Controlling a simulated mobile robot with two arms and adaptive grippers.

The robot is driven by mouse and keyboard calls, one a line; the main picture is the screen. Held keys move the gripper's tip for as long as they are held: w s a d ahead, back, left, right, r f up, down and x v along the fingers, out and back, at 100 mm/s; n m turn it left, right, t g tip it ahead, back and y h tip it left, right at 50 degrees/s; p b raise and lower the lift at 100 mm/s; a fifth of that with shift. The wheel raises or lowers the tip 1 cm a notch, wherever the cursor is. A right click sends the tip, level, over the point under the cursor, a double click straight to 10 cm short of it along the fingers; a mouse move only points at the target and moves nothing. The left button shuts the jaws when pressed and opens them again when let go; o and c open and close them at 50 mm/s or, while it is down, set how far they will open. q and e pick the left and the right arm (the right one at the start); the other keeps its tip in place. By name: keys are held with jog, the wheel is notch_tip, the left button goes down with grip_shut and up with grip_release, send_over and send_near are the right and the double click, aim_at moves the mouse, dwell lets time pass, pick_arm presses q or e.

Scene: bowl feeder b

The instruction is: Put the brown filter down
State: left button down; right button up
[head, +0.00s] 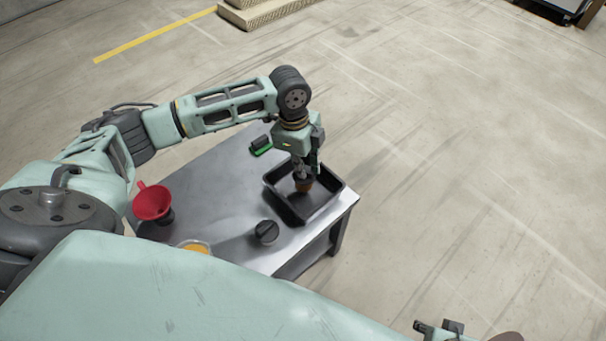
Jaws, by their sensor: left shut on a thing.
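The brown filter (303,184) is a small brown cup-like thing, held by my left gripper (303,174). The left gripper points down and is shut on it. The filter is over or inside a black tray (333,202) at the right end of a metal table (222,165); I cannot tell whether it touches the tray floor. The gripper hides the filter's upper part. Part of my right gripper (440,328) shows at the bottom edge, and its fingers are not clear.
A red funnel (152,202) stands at the table's left. A dark round object (266,232) and a container with orange contents (196,246) are near the front edge. A green and black item (261,146) lies behind the tray. The table's middle is clear.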

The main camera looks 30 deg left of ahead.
pick_arm(q)
jog(key=shift+f+b, duration=0.35)
jog(key=shift+f, duration=1.35)
pick_arm(e)
jog(key=v, duration=0.3)
jog(key=shift+w+r, duration=0.3)
jog(key=shift+r, duration=0.05)
pick_arm(q)
jog(key=shift+f, duration=0.1)
jog(key=c, duration=1.8)
grip_release()
pick_arm(e)
jog(key=shift+f, duration=0.2)
pick_arm(q)
jog(key=shift+r, duration=0.4)
jog(key=r+p, duration=0.1)
jog(key=r, duration=0.2)
jog(key=a+r+p, duration=0.1)
jog(key=r, duration=0.3)
jog(key=r+p, duration=0.1)
jog(key=r, duration=0.3)
jog(key=shift+a+r, duration=0.2)
pick_arm(e)
notch_tip(320, 180, down, 11)
jog(key=s, duration=0.1)
jog(key=shift+s+r, duration=0.15)
jog(key=shift+r, duration=0.05)
